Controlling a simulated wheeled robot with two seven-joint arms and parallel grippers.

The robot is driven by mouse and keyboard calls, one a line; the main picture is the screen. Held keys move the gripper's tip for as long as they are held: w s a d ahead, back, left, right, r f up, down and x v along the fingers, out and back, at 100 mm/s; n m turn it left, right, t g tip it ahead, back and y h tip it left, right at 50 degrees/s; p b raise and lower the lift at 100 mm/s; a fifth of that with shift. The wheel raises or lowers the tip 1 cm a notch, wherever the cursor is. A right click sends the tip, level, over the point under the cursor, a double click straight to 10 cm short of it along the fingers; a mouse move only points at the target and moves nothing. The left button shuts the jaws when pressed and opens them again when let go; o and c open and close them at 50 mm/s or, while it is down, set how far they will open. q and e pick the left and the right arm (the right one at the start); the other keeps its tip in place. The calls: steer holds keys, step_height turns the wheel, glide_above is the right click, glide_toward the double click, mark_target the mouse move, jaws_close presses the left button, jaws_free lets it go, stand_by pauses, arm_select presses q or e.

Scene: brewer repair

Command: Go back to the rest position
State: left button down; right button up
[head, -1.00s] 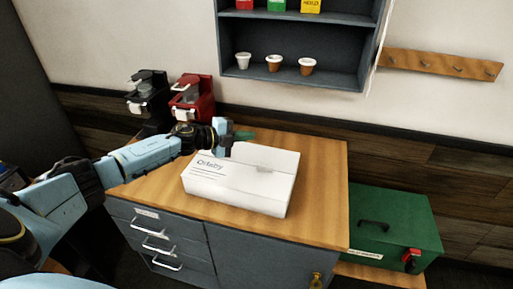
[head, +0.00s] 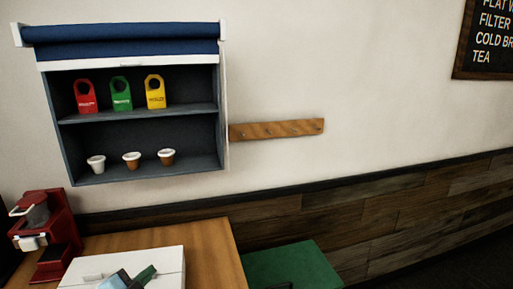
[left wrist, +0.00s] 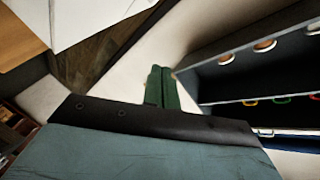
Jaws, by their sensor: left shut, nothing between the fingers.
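My left gripper (head: 145,275) shows at the bottom of the head view, in front of the white box (head: 165,262) on the wooden counter. Its green fingers also show in the left wrist view (left wrist: 161,88), closed together with nothing between them. Most of my left arm is below the head view's edge. My right gripper is in neither view.
A red brewer (head: 62,235) stands left of the box on the counter (head: 215,245). A wall shelf (head: 140,110) holds three tags and three cups. A wooden hook rail (head: 278,129), a green case (head: 290,265) and a menu board (head: 488,40) are to the right.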

arm_select(q)
steer(key=s+d+f+n+g+y, duration=0.15)
steer(key=s+n+g, duration=0.25)
steer(key=s, duration=0.7)
steer(key=s+d+f+n+g+y, duration=0.1)
steer(key=s+d+f+n+g, duration=0.25)
steer(key=s, duration=0.75)
steer(key=s+d+f+n+g+y, duration=0.1)
steer(key=s+f+n+g, duration=0.2)
steer(key=s, duration=0.8)
step_height(320, 180, down, 29)
steer(key=s+g+b, duration=0.1)
steer(key=g+b, duration=0.2)
steer(key=b, duration=0.4)
steer(key=s+a+f+b, duration=0.1)
steer(key=s+f+b, duration=0.2)
steer(key=s+f, duration=0.5)
steer(key=s+a+f+g+b, duration=0.1)
steer(key=s+f+b, duration=0.2)
steer(key=s+f, duration=0.6)
step_height(320, 180, down, 5)
steer(key=shift+a+f, duration=0.1)
steer(key=shift+a, duration=0.25)
